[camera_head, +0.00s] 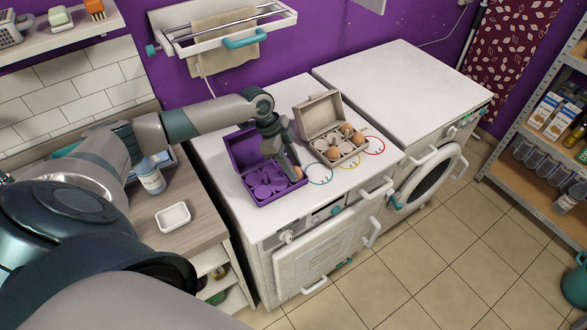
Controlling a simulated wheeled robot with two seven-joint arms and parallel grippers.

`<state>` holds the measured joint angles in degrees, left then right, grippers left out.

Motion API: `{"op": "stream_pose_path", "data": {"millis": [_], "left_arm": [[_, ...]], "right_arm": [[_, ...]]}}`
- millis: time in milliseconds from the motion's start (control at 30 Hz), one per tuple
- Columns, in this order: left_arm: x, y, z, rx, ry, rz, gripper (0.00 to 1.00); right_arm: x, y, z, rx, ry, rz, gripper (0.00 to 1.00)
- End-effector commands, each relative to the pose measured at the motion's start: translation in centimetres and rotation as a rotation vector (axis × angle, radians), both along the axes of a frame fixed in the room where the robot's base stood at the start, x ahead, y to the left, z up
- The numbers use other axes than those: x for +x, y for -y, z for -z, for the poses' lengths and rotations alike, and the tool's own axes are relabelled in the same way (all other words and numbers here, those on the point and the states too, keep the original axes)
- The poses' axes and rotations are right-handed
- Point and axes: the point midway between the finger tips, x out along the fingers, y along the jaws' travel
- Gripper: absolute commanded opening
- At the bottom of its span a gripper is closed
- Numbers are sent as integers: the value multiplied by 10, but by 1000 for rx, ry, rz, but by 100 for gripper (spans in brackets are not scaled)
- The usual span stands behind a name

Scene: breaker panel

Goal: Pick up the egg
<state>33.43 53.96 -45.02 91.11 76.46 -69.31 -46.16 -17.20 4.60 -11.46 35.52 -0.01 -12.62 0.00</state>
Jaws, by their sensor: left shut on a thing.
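My left gripper (291,168) points down over the right end of the purple egg carton (259,192). It is shut on a brown egg (297,172), which shows between and beside the fingertips at the carton's right edge. Whether the egg touches the carton is hard to tell. The purple carton has its lid open, and its visible cups look empty. To its right, a beige egg carton (318,113) stands open with several eggs (346,129) in it, brown and pale. My right gripper is not in view.
Both cartons stand on a white appliance top (218,152). Coloured ring marks (374,146) lie near its front edge. A second white machine (400,84) stands to the right. A bottle (150,176) and small white dish (173,216) sit on the left counter.

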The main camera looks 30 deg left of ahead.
Motion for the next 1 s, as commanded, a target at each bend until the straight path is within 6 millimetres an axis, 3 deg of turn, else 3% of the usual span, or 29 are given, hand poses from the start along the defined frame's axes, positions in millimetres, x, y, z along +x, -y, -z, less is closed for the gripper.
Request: {"op": "stream_pose_path", "data": {"millis": [167, 333, 700, 1000], "left_arm": [[1, 0, -12, 1, 4, 2, 10], [1, 1, -37, 0, 6, 2, 10], [-1, 75, -79, -2, 6, 7, 10], [-3, 111, -103, 0, 2, 2, 10]], "right_arm": [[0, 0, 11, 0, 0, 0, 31], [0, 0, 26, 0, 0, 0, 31], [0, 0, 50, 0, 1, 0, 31], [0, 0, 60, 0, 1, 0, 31]]}}
